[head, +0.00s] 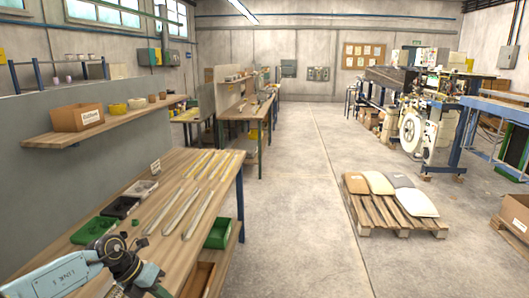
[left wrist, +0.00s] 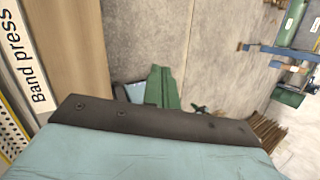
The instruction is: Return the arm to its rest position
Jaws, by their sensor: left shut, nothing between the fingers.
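My left arm (head: 58,274) comes in at the bottom left of the head view, a teal link marked "LINK 5". It ends in a dark wrist and gripper (head: 128,268) at the bottom edge, over the near end of the wooden workbench (head: 148,196). The gripper is shut and holds nothing that I can see; its fingertips are hard to make out. In the left wrist view a teal part with a dark screwed edge (left wrist: 150,124) fills the lower half. My right gripper is in neither view.
Several pale strips (head: 186,213) lie on the bench, beside a black tray (head: 121,207) and a green tray (head: 92,230). A green bin (head: 219,233) sits at its right side. A shelf (head: 105,123) runs behind. A pallet with sacks (head: 390,207) stands on open floor.

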